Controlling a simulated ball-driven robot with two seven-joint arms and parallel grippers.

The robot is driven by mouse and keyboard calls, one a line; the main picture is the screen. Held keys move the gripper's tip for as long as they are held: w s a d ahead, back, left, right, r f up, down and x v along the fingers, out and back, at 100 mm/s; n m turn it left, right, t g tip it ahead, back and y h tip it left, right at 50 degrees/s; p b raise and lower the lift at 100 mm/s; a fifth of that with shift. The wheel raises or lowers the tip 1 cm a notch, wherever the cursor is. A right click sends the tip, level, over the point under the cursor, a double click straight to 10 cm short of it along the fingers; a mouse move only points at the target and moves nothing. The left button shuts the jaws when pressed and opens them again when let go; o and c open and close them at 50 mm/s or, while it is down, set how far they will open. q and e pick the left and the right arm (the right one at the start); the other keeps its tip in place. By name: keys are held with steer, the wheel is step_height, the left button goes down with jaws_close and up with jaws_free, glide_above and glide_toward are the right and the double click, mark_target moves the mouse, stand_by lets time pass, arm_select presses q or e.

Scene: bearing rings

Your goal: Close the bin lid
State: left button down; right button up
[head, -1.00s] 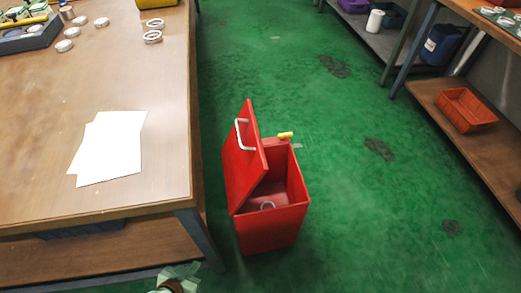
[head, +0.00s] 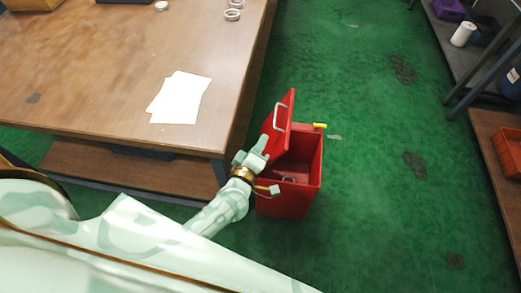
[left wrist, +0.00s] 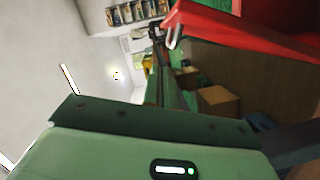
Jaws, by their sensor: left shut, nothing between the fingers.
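The red bin (head: 290,204) stands on the green floor beside the wooden table. Its lid (head: 287,114) is raised and leans up on the left side, with a pale handle (head: 277,113) on its outer face. The bin's mouth is open, and a pale ring-like thing (head: 289,179) shows faintly inside. My left gripper (head: 259,147) is shut and empty at the lid's left, outer side, close to its lower part; I cannot tell whether it touches. In the left wrist view the red lid (left wrist: 235,28) and its handle (left wrist: 174,40) show at the upper right. My right gripper is out of view.
The wooden table (head: 110,75) holds white sheets (head: 181,98) and some rings (head: 233,14); its edge and leg are close to the bin's left. A yellow piece (head: 320,125) sits at the bin's back rim.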

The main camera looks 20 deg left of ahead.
mark_target(278, 146)
arm_select(q)
steer(key=w, duration=0.1)
steer(key=w+d+f+b, duration=0.1)
steer(key=w, duration=0.1)
steer(key=w+d+f+b, duration=0.1)
steer(key=w, duration=0.1)
steer(key=shift+w+d, duration=0.1)
steer(key=shift+w, duration=0.15)
steer(key=shift+w+d+f+b, duration=0.1)
steer(key=shift+d+b, duration=0.25)
steer(key=shift+d, duration=0.1)
